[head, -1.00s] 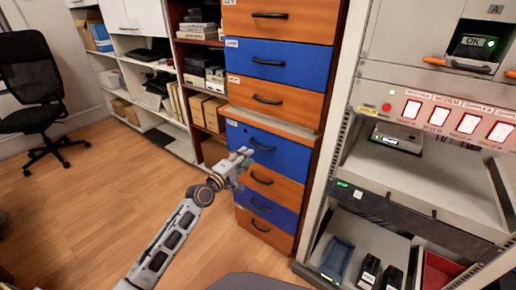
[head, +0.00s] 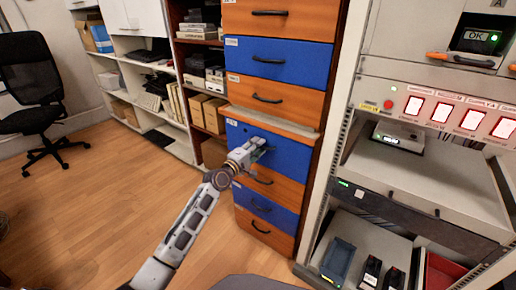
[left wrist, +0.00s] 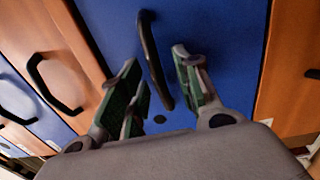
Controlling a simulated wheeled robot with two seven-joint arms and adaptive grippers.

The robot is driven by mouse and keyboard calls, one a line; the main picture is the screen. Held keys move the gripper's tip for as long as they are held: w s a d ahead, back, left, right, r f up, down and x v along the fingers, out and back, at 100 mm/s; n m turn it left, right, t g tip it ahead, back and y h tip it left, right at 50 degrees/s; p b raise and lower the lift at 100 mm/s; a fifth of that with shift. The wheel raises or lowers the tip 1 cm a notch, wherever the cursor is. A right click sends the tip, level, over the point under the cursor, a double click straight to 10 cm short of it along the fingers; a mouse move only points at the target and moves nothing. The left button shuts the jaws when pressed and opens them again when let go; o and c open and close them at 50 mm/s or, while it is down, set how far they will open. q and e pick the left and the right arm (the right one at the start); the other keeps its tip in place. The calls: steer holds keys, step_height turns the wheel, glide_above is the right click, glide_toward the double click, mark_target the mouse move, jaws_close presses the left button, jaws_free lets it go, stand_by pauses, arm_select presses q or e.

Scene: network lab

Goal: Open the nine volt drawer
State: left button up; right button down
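A cabinet of blue and orange drawers stands in the middle of the head view. My left gripper (head: 260,147) is in front of a closed blue drawer (head: 290,158) below the cabinet's ledge. The drawer labels are too small to read, so I cannot tell which is the nine volt one. In the left wrist view, the gripper (left wrist: 155,80) is open, with its fingers on either side of the drawer's black handle (left wrist: 150,45). I cannot tell whether they touch it. In the head view, the gripper hides most of that handle. My right gripper is not in view.
Shelves with boxes (head: 208,112) stand left of the cabinet. A black chair (head: 30,80) is far left. The wooden floor between is clear.

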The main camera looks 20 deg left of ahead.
arm_select(q)
steer(key=shift+w+d, duration=0.15)
steer(key=shift+w, duration=0.2)
jaws_close()
stand_by(0.3)
